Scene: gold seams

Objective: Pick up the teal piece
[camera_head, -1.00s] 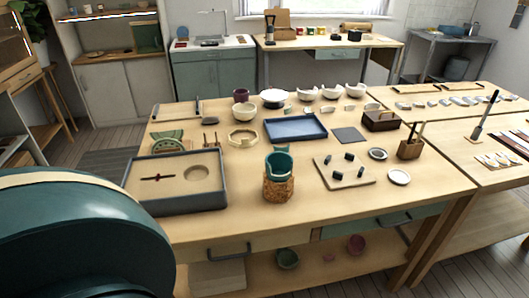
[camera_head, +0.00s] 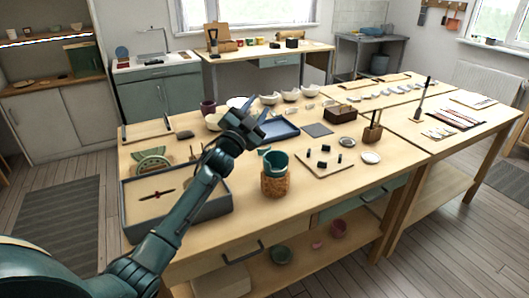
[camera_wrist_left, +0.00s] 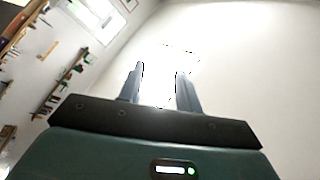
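A teal cup (camera_head: 276,161) with an uneven rim stands on a cork ring (camera_head: 274,183) near the front of the wooden table. A small teal piece (camera_head: 264,151) shows at the cup's back left; I cannot tell whether it touches the cup. My left gripper (camera_head: 264,108) is raised over the table, behind and above the cup, and points up and away. In the left wrist view its two fingers (camera_wrist_left: 160,72) are apart with nothing between them, facing a pale wall or ceiling. My right gripper is not in view.
A dark-edged tray (camera_head: 215,209) lies left of the cup, partly behind my left arm. A board (camera_head: 318,170) with small black blocks is to the right. A blue tray (camera_head: 283,131) and several white bowls are behind. Bare tabletop lies in front of the cup.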

